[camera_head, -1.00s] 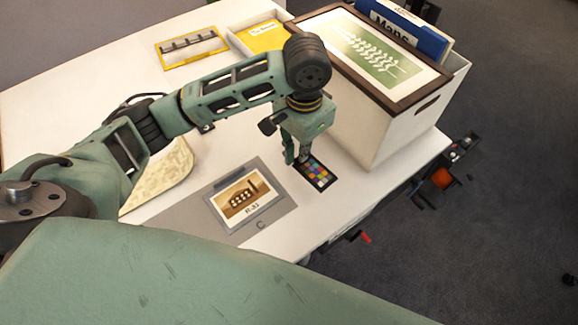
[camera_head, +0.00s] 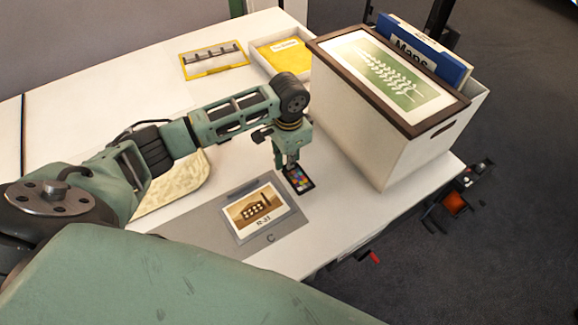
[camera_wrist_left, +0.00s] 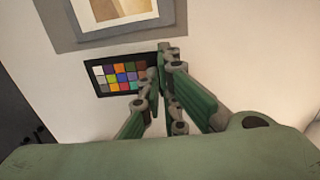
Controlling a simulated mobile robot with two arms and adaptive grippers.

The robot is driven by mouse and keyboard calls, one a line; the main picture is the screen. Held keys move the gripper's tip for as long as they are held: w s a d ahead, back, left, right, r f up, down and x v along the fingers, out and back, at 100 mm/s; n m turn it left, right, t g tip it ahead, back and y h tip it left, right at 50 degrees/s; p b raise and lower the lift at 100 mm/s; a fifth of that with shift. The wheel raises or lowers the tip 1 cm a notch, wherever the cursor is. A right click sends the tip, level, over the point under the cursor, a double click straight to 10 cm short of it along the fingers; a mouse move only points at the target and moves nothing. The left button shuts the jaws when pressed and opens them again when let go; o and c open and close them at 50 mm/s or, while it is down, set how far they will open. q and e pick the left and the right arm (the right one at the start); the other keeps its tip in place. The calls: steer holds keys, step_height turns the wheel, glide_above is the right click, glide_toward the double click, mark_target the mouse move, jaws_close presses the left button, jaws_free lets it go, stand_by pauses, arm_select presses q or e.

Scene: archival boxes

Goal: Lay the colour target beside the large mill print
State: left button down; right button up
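The colour target (camera_head: 299,179), a small black card with bright patches, is on or just above the white table, right of the brown mill print (camera_head: 256,212). The print shows a building with a chimney and lies on a grey mat (camera_head: 207,230) marked C. My left gripper (camera_head: 291,164) points down at the target's far edge. In the left wrist view its fingers (camera_wrist_left: 158,66) overlap the right part of the target (camera_wrist_left: 118,75); whether they grip it is unclear. The print's edge (camera_wrist_left: 118,24) shows above it there. My right gripper is not in view.
A large white box with a dark-framed green print (camera_head: 385,71) on top and a blue Maps folder (camera_head: 425,52) stands at right. A yellow-framed strip (camera_head: 213,60) and a tray with a yellow folder (camera_head: 285,54) lie behind. A pale textured sheet (camera_head: 180,184) is partly under my arm.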

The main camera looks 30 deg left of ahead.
arm_select(q)
steer(key=shift+f, duration=1.75)
steer(key=c, duration=2.5)
jaws_free()
steer(key=shift+f, duration=0.15)
steer(key=o, duration=0.5)
step_height(320, 180, up, 12)
steer(key=shift+r, duration=0.2)
